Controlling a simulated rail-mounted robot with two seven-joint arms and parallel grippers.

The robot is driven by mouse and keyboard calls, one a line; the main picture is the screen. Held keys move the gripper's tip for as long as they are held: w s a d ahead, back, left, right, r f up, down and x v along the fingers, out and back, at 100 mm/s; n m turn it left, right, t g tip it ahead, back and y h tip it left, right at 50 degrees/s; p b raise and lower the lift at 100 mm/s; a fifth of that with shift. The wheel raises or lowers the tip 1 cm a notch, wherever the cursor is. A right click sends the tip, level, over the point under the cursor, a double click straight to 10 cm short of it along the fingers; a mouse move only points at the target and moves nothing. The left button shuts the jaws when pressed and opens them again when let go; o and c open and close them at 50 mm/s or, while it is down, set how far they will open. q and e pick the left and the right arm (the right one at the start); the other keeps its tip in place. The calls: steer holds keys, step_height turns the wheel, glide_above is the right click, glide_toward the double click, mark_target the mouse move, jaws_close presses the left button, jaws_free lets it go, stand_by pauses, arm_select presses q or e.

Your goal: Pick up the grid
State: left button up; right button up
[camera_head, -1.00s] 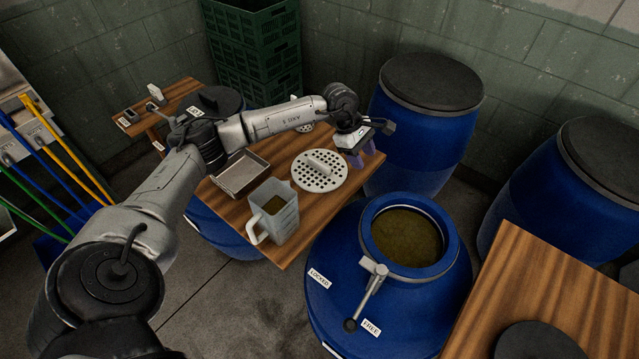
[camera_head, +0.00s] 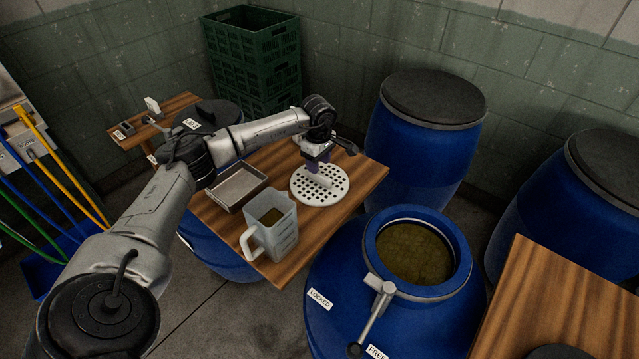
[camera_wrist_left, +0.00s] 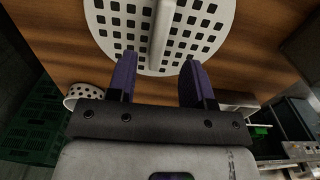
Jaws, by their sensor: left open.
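The grid (camera_head: 331,190) is a round white plate full of holes with a raised bar handle across its middle. It lies flat on the wooden table (camera_head: 364,175). My left gripper (camera_head: 318,168) is above the grid, fingers pointing down near the handle. In the left wrist view the grid (camera_wrist_left: 200,42) fills the top of the picture. The purple fingers of the left gripper (camera_wrist_left: 158,72) are open, with the handle (camera_wrist_left: 161,35) between them in the picture. I cannot tell whether the fingers reach down to handle height. My right gripper is not seen.
A metal tray (camera_head: 219,200) and a clear measuring jug (camera_head: 286,240) stand left of the grid. An open blue barrel (camera_head: 330,262) with brownish contents is in front. A white perforated cup (camera_wrist_left: 72,103) shows in the left wrist view. Lidded barrels (camera_head: 411,148) stand to the right.

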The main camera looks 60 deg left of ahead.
mark_target(320, 174)
arm_select(q)
steer(key=shift+w+d+f+b, duration=0.1)
steer(key=shift+f+b, duration=0.6)
steer(key=shift+f, duration=2.05)
steer(key=shift+f, duration=0.25)
jaws_close()
